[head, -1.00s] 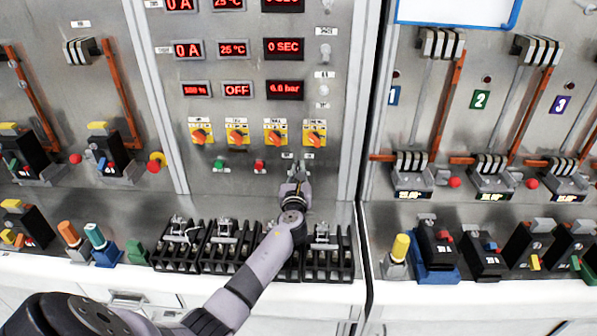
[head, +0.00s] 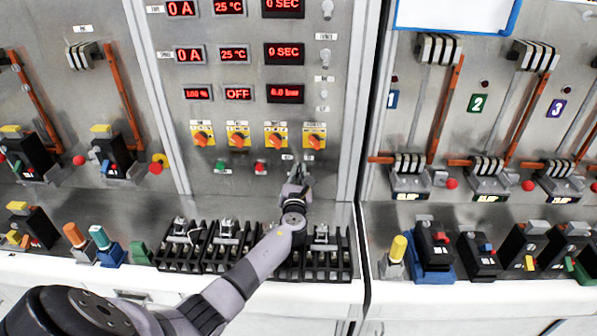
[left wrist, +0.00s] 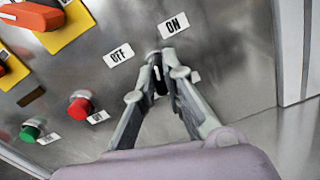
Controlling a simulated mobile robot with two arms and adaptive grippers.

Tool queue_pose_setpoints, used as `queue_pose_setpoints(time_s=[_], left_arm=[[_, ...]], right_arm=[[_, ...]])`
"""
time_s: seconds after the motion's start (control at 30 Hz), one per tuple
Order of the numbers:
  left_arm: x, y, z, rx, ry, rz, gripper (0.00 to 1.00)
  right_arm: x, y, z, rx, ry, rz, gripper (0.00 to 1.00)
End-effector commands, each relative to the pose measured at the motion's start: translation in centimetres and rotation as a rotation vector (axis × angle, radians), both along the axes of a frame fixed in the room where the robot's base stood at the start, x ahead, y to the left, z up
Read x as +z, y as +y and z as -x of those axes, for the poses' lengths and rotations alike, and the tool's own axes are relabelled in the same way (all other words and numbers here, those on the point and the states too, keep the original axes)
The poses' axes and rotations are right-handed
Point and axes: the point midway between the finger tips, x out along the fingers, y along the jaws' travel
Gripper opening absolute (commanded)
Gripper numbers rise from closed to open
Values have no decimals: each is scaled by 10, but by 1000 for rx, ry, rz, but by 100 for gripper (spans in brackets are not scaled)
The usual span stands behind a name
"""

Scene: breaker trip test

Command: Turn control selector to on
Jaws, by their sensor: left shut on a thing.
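The control selector (left wrist: 158,78) is a small dark knob with a pale mark on the metal panel. In the left wrist view it sits below and between the OFF label (left wrist: 119,55) and the ON label (left wrist: 174,25). My left gripper (left wrist: 164,72) is shut on it, with one finger on each side. The fingers cover much of the knob, so I cannot tell surely which label it points to. In the head view my left gripper (head: 299,170) reaches the panel's lower part and hides the knob. My right gripper is not in view.
A red button (left wrist: 80,105) and a green button (left wrist: 30,132) lie left of the fingers. Orange rotary switches on yellow plates (head: 276,139) are above. Black terminal blocks (head: 225,250) stand on the ledge below my arm. A raised panel edge (left wrist: 292,50) is at the right.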

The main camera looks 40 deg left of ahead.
Motion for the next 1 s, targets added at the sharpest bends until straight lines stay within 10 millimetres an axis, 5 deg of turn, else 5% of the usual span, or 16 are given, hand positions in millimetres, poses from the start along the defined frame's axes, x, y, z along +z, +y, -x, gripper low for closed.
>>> queue_pose_setpoints(time_s=[1.0], left_arm=[[2, 1, 0, 3, 99, -165, 0]], right_arm=[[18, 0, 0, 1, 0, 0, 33]])
